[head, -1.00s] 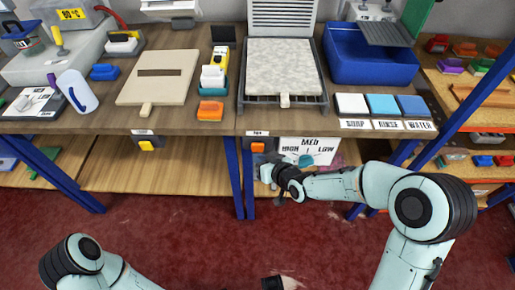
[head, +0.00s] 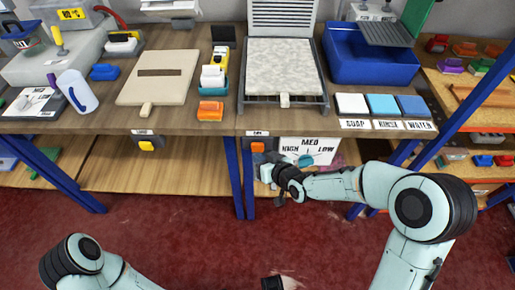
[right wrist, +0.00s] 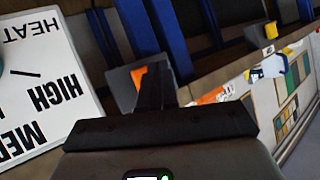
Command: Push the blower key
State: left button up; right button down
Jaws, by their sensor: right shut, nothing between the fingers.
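The likely blower key is an orange key (head: 257,147) in a dark housing under the bench's front edge, below a small white label (head: 257,133) too small to read surely. The key also shows in the right wrist view (right wrist: 139,78), partly hidden behind my fingers. My right gripper (head: 264,167) is shut and empty, just below and in front of the key in the head view. In the right wrist view its dark fingers (right wrist: 156,86) point at the housing; I cannot tell whether they touch the key.
A white heat dial panel (head: 312,150) hangs right of the housing, close to my right gripper. A blue bench leg (head: 236,180) stands just left. Another yellow-orange key (head: 147,145) sits further left under the bench. The red floor in front is mostly clear.

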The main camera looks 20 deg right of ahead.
jog(key=shift+w, duration=0.2)
dwell(0.6)
jog(key=shift+w+d, duration=0.1)
jog(key=shift+w, duration=0.15)
jog(key=shift+w+d, duration=0.15)
jog(key=shift+w, duration=0.3)
dwell(0.9)
jog(key=shift+s+a+b, duration=0.25)
jog(key=shift+s+b, duration=0.25)
jog(key=shift+s, duration=0.35)
jog(key=shift+s+a+b, duration=0.25)
jog(key=shift+s, duration=0.55)
jog(key=shift+s+a+b, duration=0.2)
jog(key=shift+s, duration=0.65)
jog(key=shift+s+a+b, duration=0.25)
jog(key=shift+s, duration=0.55)
jog(key=shift+f, duration=0.1)
